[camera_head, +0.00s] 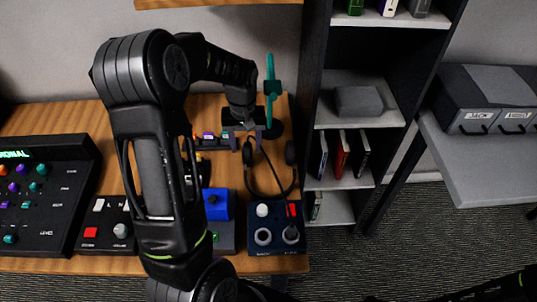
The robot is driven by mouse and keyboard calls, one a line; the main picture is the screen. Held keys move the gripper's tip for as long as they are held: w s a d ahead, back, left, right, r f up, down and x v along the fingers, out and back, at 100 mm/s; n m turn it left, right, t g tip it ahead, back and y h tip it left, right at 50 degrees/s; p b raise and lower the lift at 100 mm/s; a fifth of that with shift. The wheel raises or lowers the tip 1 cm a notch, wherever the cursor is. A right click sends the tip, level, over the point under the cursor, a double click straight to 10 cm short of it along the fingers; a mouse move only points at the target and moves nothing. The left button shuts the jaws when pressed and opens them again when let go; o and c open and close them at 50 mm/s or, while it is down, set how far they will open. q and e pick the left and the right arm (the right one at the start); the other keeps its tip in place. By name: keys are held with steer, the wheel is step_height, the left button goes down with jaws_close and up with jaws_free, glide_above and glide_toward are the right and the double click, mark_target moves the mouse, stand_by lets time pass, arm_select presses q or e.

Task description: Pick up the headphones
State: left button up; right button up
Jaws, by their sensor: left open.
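The black headphones (291,176) lie on the wooden table near its right edge. Their ear cups are toward the back and the thin band curves toward the front. My left gripper (254,138) points down at the back of the headphones, beside the left ear cup. It is open, and I see nothing held in it. The gripper partly covers that area, so I cannot tell whether it touches the headphones. My right gripper is out of view.
A teal stand (271,92) rises behind the gripper. A joystick control box (262,243) sits in front of the headphones. A blue box (217,205) and a large button panel (37,190) are to the left. A dark bookshelf (312,95) stands close on the right.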

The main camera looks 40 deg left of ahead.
mark_target(247, 161)
arm_select(q)
steer(key=shift+f, duration=1.35)
steer(key=shift+f, duration=0.1)
step_height(247, 161, down, 5)
steer(key=shift+p, duration=0.75)
steer(key=shift+c, duration=0.5)
jaws_close()
